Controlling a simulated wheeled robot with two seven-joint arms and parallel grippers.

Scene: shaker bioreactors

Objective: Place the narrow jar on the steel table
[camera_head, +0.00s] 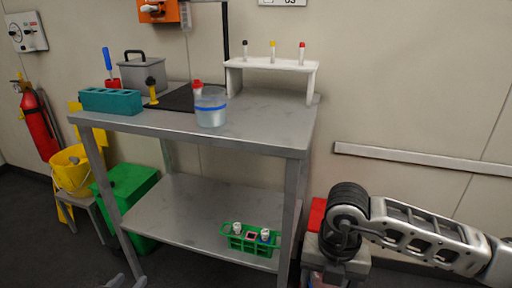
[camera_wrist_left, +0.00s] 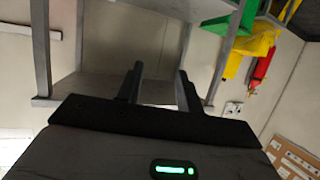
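The steel table (camera_head: 260,133) stands ahead with a lower shelf (camera_head: 170,212). On its top are a clear, wide jar with a blue rim (camera_head: 210,112) and a slimmer red-capped container (camera_head: 197,89) just behind it. I cannot tell for sure which thing is the narrow jar. My left gripper (camera_head: 115,282) shows only as fingertips at the bottom left, low in front of the table. In the left wrist view my left gripper (camera_wrist_left: 159,90) is open, its two fingers apart with nothing between. My right arm comes in from the right; its gripper does not show.
The tabletop also holds a teal rack (camera_head: 111,100), a grey lidded box (camera_head: 145,73) and a white stand (camera_head: 271,64) with several vials. A green rack (camera_head: 249,238) sits on the lower shelf. A yellow bucket (camera_head: 71,172) stands left. The tabletop's front right is clear.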

